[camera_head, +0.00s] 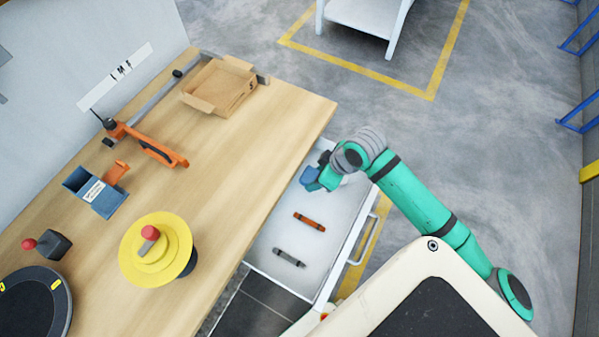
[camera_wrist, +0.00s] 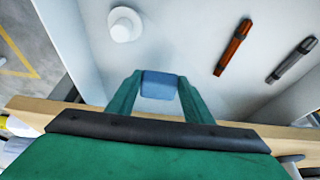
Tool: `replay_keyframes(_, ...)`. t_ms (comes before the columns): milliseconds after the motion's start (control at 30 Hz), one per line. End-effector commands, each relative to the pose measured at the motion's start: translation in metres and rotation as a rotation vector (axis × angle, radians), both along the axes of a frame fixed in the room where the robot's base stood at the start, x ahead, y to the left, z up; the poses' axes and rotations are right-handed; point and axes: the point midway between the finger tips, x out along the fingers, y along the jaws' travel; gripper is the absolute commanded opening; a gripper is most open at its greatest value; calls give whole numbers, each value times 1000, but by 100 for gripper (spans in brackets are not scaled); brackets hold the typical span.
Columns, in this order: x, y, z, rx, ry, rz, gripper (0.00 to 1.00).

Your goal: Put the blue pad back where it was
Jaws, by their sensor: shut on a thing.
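My gripper (camera_head: 326,176) is over the far end of the open white drawer (camera_head: 268,243). It is shut on the blue pad (camera_head: 310,179). In the wrist view the pad (camera_wrist: 158,84) sits between the two green fingertips (camera_wrist: 158,90), with the drawer floor (camera_wrist: 180,40) beyond it. I cannot tell how high the pad is above that floor.
The drawer holds an orange tool (camera_head: 309,222), a grey tool (camera_head: 289,258) and a white round piece (camera_wrist: 124,24). The wooden bench (camera_head: 225,185) edge runs beside the drawer. On it are a blue holder (camera_head: 95,192), a yellow spool (camera_head: 157,250) and a cardboard box (camera_head: 219,87).

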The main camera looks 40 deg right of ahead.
Motion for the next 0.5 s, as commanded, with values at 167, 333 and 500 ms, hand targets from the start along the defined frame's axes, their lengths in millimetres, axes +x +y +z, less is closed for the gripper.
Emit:
replay_keyframes(167,22,10,-12,1,-1,4,25)
replay_keyframes(333,30,13,-16,0,-1,3,25)
replay_keyframes(500,45,20,-25,1,0,5,25)
